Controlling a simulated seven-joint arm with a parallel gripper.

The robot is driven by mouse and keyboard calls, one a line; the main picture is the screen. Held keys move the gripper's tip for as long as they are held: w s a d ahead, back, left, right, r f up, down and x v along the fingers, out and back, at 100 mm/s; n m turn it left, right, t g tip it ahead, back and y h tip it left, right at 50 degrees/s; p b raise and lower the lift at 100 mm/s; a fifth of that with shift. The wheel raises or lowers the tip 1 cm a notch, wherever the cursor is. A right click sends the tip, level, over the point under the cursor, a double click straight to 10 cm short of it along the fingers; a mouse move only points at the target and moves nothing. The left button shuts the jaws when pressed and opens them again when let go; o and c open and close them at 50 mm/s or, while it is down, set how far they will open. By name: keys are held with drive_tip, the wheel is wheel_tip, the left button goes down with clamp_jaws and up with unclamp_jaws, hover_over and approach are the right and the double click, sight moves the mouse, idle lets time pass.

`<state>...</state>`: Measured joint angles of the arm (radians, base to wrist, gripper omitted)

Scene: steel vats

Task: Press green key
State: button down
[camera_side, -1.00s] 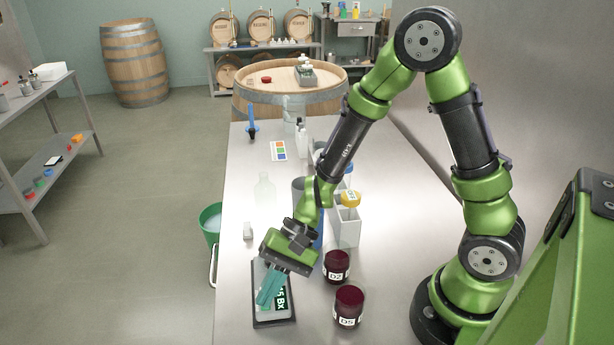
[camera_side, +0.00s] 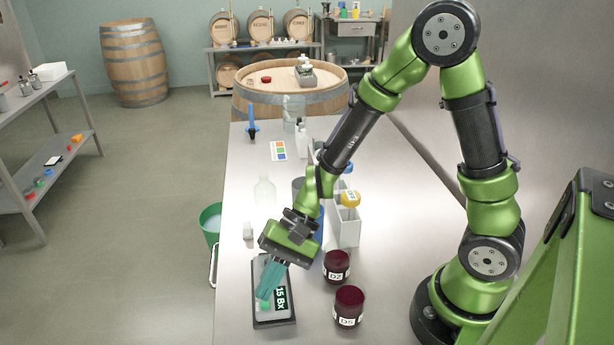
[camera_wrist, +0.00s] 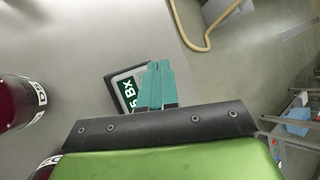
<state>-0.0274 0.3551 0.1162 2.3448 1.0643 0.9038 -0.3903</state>
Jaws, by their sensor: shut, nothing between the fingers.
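A grey device with a dark rim (camera_side: 289,322) lies on the steel bench, and its dark green display (camera_side: 281,297) reads "15 Bx". A small green patch (camera_side: 265,304), which looks like the green key, shows on its face right by my fingertips. My gripper (camera_side: 263,296) points down over the device with its teal fingers together and empty. I cannot tell whether the tips touch the key. In the wrist view, the fingers (camera_wrist: 157,66) cover part of the device (camera_wrist: 113,78), and the key is hidden.
A clear bottle (camera_side: 264,190) and a small white item (camera_side: 248,231) stand behind the device. A green bucket (camera_side: 209,222) is beyond the bench's left edge.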

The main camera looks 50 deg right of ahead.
sight(270, 303)
wheel_tip(270, 303, up, 5)
drive_tip(key=shift+f, duration=0.2)
idle(0.7)
